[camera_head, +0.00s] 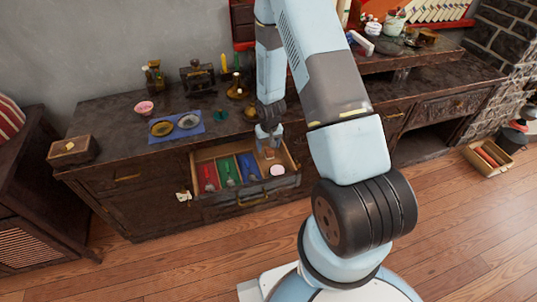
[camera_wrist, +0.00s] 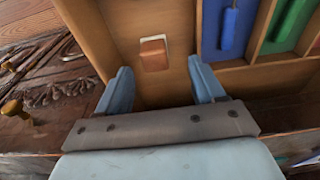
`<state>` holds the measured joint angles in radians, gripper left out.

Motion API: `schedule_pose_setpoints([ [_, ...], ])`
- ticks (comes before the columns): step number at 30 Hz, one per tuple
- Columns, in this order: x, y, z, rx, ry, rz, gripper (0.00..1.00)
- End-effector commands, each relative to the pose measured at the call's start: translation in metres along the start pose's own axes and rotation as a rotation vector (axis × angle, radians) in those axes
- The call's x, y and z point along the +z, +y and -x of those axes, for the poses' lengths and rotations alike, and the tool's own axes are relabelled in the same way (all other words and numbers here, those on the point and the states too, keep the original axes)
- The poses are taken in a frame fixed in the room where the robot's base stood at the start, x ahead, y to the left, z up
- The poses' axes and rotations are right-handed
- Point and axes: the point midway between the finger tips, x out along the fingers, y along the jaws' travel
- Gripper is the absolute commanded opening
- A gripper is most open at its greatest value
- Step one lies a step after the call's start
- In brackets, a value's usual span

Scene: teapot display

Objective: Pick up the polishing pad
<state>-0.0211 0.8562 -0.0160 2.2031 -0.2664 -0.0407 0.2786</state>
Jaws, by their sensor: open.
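The likely polishing pad, a small brown block with a white edge (camera_wrist: 154,54), lies on the floor of the open drawer's end compartment. It also shows as a small brown shape in the head view (camera_head: 270,154), just below my gripper (camera_head: 268,141). In the wrist view my gripper (camera_wrist: 158,74) is open, its two blue-grey fingers apart and nothing between them. The block appears just beyond the fingertips, roughly centred between them and not touching either. The exact height of the fingers above it is hard to tell.
The open wooden drawer (camera_head: 243,197) has dividers and compartments with red, green and blue linings holding tools. A pale pink round item (camera_head: 277,170) lies in the block's compartment. On the dark bench top stand a blue mat (camera_head: 160,137) with two dishes, and a pink bowl (camera_head: 144,107).

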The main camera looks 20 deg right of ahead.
Motion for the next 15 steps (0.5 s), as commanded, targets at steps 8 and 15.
schedule_pose_setpoints([
  [8, 0.001, 0.007, -0.031, 0.000, -0.003, 0.000, 0.68],
  [15, 0.001, 0.007, -0.049, 0.000, -0.001, 0.000, 0.68],
])
